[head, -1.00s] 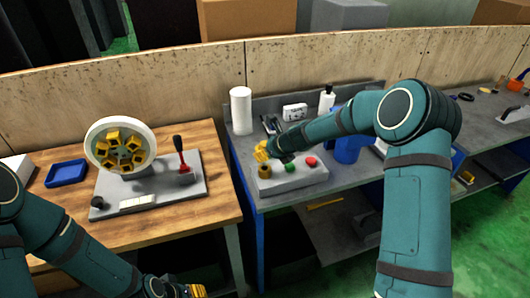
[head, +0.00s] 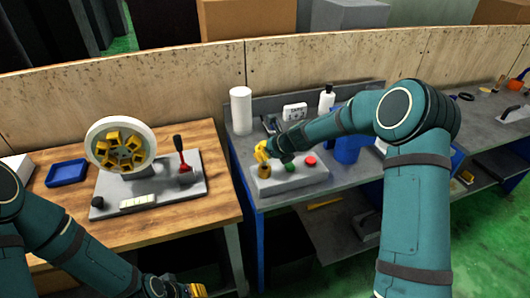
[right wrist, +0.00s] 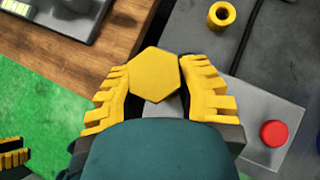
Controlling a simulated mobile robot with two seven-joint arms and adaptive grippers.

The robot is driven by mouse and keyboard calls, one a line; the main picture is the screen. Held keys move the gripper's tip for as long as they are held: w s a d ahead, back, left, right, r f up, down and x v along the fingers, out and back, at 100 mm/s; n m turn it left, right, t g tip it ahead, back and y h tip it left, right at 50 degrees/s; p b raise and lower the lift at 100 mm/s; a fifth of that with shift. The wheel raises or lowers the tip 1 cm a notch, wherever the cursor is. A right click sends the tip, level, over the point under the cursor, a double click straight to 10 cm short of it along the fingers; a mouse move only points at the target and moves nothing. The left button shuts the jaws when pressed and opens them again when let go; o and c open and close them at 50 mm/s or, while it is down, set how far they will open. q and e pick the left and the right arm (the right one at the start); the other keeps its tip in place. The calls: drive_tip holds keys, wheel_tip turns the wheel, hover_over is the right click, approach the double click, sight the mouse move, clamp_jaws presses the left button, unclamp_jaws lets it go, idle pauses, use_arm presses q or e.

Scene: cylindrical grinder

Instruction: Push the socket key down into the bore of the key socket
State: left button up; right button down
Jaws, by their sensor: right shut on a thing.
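My right gripper (head: 262,151) is over the left end of a light grey block on the metal bench. In the right wrist view its yellow fingers (right wrist: 160,82) are shut around the socket key (right wrist: 155,74), whose yellow hexagonal head shows between them. The brass key socket (head: 265,172) stands upright on the block directly below the gripper. The hexagonal head hides the bore in the right wrist view, so I cannot tell how deep the key sits. My left gripper (head: 192,291) is low at the bottom edge, away from the block, its jaw opening unclear.
The block carries a green button (head: 289,167) and a red button (head: 310,161) right of the socket. A yellow ring (right wrist: 222,15) stands on the dark bench. A white roll (head: 241,110) and a bottle (head: 327,100) stand behind. A wooden table (head: 215,210) is left.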

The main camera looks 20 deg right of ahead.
sight(265, 162)
drive_tip(key=shift+f+b, duration=1.85)
drive_tip(key=shift+f, duration=0.35)
drive_tip(key=c, duration=0.7)
unclamp_jaws()
drive_tip(key=v, duration=1.2)
